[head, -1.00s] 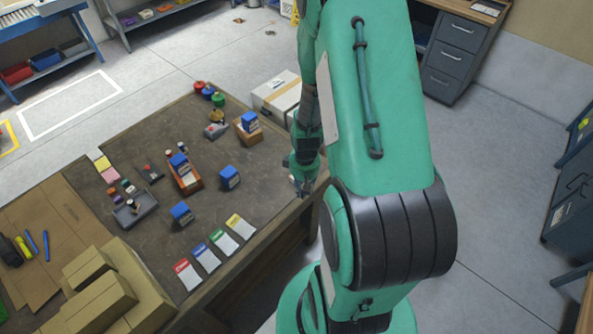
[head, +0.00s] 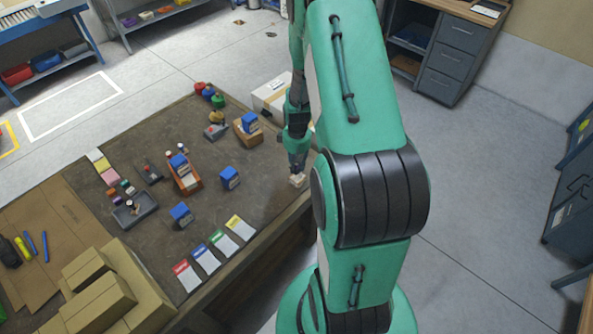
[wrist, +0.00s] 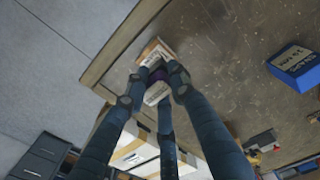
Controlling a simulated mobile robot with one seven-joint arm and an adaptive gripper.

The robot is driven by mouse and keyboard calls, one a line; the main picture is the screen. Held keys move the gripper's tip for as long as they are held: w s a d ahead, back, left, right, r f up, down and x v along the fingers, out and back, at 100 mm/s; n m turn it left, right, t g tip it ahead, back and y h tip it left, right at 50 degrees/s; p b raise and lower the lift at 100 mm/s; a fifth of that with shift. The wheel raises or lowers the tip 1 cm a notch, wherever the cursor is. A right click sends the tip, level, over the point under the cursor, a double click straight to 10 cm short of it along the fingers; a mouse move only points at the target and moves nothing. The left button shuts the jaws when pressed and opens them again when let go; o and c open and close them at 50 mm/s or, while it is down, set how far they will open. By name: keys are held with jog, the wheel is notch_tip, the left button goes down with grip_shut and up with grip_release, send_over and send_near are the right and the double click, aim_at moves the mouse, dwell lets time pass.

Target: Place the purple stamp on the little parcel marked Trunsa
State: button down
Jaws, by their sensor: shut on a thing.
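My gripper (head: 298,168) is over the right edge of the brown worktable (head: 262,190), pointing down. In the wrist view its dark fingers (wrist: 155,88) are closed around a small purple thing (wrist: 157,75), which I take to be the purple stamp; the fingers hide much of it. A little parcel (wrist: 155,48) with a pale label and orange-brown sides lies just beyond the fingertips. It also shows in the head view (head: 298,180), directly under the gripper. Its marking is too small to read. I cannot tell whether the stamp touches it.
Several blue boxes stand on the table, one (head: 229,178) nearest the gripper. A grey tray (head: 140,212) holds small items. Cards with coloured ends (head: 240,227) lie along the front edge. A white-topped carton (head: 272,93) stands beyond the table's right edge.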

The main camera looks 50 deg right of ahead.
aim_at(296, 170)
jog(key=shift+f, duration=1.75)
jog(key=shift+f, duration=0.15)
jog(key=c, duration=1.5)
grip_release()
jog(key=shift+o, duration=0.2)
jog(key=r, duration=1.2)
jog(key=shift+s+a+r+p, duration=0.1)
jog(key=shift+s+r+p, duration=0.1)
jog(key=shift+p, duration=0.15)
